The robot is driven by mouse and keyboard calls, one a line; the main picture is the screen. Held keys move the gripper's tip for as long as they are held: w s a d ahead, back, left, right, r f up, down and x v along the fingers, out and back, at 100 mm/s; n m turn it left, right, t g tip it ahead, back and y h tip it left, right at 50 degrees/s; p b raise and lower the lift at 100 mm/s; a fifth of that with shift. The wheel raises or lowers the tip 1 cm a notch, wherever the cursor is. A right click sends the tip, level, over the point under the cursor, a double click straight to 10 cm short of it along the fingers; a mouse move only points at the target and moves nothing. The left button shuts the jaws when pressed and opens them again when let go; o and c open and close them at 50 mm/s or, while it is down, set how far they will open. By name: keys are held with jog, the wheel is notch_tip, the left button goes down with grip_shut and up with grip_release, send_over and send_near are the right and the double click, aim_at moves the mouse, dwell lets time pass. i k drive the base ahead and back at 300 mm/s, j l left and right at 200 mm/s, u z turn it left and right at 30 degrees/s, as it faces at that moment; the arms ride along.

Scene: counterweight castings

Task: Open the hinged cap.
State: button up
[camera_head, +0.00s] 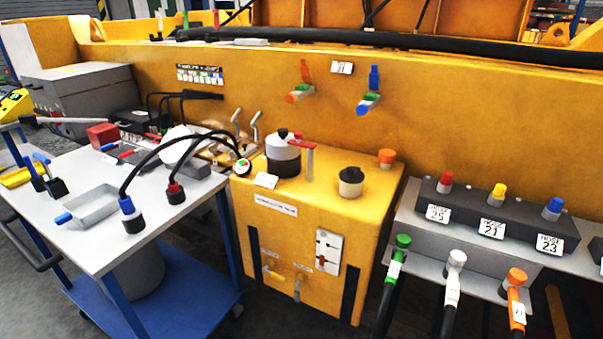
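A yellow tank (330,222) stands in the middle, in front of the yellow machine. On its top is a wide filler with a white band and black lower part (283,160), with a small dark and red piece on its lid. A red T-shaped handle (309,162) on a pale stem stands beside it. To the right is a smaller white neck under a black cap (350,175), which looks closed. An orange cap (386,157) sits at the back right corner. I cannot tell which of these is the hinged cap; no hinge is clear. My gripper is not in view.
A grey-topped blue trolley (110,245) at left carries a tray (93,206), tools and two looped black hoses with blue (127,206) and red ends. At right, a grey shelf (430,254) holds coloured hose couplings. Space above the tank top is mostly free.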

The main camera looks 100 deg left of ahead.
aim_at(352, 175)
jog(key=u, duration=3.25)
jog(key=i+j+z, duration=0.1)
jog(key=i, duration=0.3)
jog(key=i+j, duration=0.3)
jog(key=i, duration=0.15)
jog(key=z, duration=0.05)
